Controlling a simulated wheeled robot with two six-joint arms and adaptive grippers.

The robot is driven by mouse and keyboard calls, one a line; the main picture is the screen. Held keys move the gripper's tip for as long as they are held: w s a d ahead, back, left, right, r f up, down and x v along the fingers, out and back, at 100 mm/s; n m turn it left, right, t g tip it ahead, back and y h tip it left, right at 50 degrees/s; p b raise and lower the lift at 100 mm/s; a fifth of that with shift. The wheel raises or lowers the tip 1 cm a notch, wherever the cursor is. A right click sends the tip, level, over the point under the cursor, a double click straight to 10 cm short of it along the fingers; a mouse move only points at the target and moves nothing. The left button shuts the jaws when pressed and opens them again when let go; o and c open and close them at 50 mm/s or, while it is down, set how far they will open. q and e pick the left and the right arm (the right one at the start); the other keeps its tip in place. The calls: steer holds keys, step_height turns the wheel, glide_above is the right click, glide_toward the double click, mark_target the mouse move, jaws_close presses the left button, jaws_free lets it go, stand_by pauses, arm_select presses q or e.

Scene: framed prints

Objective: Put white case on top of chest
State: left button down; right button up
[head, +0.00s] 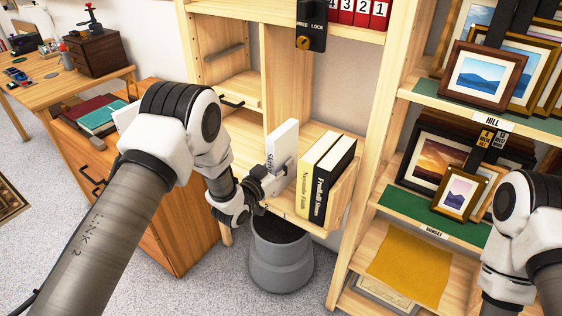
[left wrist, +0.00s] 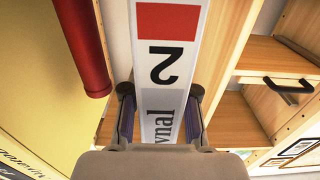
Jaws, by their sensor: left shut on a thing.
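A slim white case (head: 281,146) with print on its spine stands upright in the low shelf compartment, left of two books. My left gripper (head: 266,183) is shut on its lower front part. In the left wrist view the white case (left wrist: 165,75) shows a red square and a large 2, between the two dark fingers. I cannot tell whether it touches the shelf board. A wooden chest with drawers (head: 180,235) stands at the left, partly hidden by my left arm, with books on top. My right gripper is out of view; only my right arm shows at the right edge.
A grey bin (head: 281,262) is below the shelf. Teal and red books (head: 98,116) lie on the chest. A small dark drawer box (head: 92,53) sits on the desk. Framed prints (head: 484,76) fill the right shelves.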

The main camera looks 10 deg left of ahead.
arm_select(q)
steer(key=c, duration=0.9)
jaws_free()
